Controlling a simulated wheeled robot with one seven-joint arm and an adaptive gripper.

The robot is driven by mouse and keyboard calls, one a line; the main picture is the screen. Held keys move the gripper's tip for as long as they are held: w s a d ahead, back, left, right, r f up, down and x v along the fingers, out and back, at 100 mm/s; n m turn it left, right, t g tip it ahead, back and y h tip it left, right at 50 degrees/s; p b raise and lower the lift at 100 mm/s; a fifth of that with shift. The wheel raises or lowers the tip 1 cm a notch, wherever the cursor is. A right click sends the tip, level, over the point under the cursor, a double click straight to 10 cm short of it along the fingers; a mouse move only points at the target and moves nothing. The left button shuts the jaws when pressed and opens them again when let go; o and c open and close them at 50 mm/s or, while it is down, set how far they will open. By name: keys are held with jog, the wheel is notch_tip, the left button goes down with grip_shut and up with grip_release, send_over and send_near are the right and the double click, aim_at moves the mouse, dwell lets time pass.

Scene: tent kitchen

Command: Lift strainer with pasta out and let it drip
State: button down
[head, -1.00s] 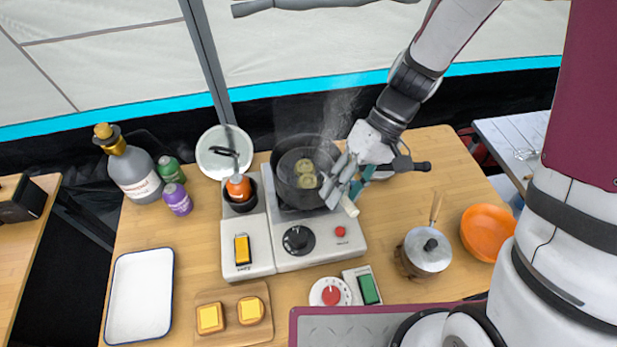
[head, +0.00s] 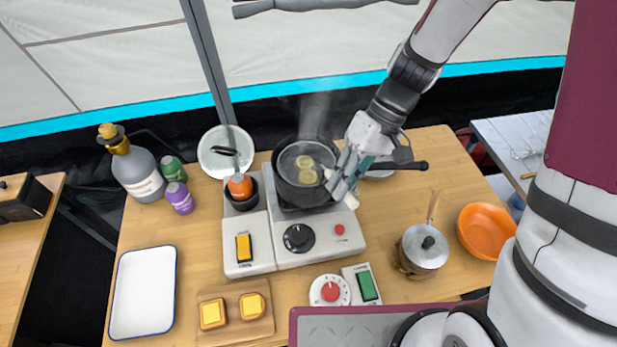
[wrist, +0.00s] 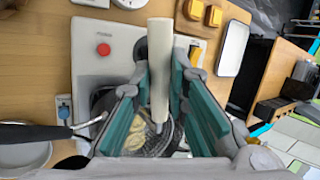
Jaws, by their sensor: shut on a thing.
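The pasta strainer (head: 289,161) is at the black pot (head: 284,194) on the stove. Several pale yellow pasta pieces (head: 307,170) lie in it. In the wrist view the mesh strainer (wrist: 160,143) and pasta (wrist: 137,128) show below my fingers, partly hidden by them. My gripper (head: 343,181) is at the pot's right side, shut on the strainer's off-white handle (wrist: 160,65), which lies between the teal finger pads. I cannot tell how far the strainer's bottom is above the pot's bottom.
The pot's dark handle (head: 405,166) points right, beside my gripper. A small lidded pot (head: 426,249) and orange bowl (head: 485,229) stand at right. Steam rises above the pot.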

notch_tip(320, 180, up, 11)
jog(key=p, duration=0.4)
dwell(0.8)
jog(key=shift+f, duration=0.1)
jog(key=shift+f, duration=0.4)
dwell(2.1)
notch_tip(320, 180, up, 5)
jog(key=shift+p, duration=0.65)
jog(key=shift+d, duration=0.1)
